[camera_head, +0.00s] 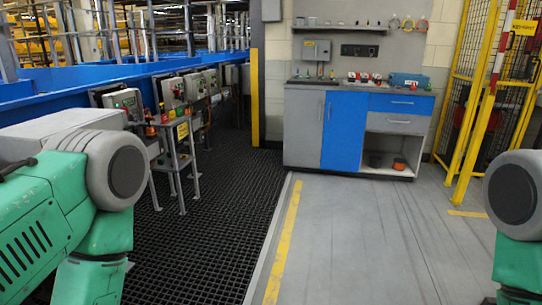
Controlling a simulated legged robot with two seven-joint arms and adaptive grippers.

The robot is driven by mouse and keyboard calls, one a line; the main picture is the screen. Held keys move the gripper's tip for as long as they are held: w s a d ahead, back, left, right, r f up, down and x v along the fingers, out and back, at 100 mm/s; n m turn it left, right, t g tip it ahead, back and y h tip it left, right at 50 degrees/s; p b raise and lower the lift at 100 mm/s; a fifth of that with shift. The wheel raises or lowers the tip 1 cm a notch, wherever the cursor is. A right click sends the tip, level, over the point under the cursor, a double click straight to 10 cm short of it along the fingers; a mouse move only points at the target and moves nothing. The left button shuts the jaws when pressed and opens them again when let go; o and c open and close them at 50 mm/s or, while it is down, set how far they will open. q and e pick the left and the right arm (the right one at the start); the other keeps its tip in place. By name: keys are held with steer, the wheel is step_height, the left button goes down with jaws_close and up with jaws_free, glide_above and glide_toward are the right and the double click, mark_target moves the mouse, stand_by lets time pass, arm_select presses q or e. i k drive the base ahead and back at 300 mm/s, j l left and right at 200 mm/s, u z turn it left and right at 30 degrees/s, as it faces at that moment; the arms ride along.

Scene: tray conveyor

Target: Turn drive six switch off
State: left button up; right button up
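Several grey control boxes line the side of the blue conveyor at the left. The nearest box (126,100) has a small green display, and another box (172,91) is just behind it. Farther boxes (195,86) follow along the conveyor. I cannot tell which one is drive six, and its switch is too small to make out. My green and grey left arm fills the lower left, and part of my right arm shows at the right edge. Neither gripper is in view.
A metal stand (181,150) with small coloured items is in front of the boxes. Black grating (215,220) covers the floor beside the conveyor (60,85). A blue and grey workbench (304,125) stands at the back. A yellow safety fence (480,90) is at the right. The middle floor is clear.

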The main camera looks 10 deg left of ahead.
mark_target(164, 85)
steer(key=i+u, duration=0.1)
steer(key=i, duration=0.85)
steer(key=i+l, duration=0.2)
steer(key=i, duration=0.75)
steer(key=i+l+u, duration=0.1)
steer(key=i+u, duration=0.35)
steer(key=i+l+u, duration=0.25)
steer(key=i+u, duration=0.15)
steer(key=i+l+u, duration=0.7)
steer(key=l+u, duration=0.2)
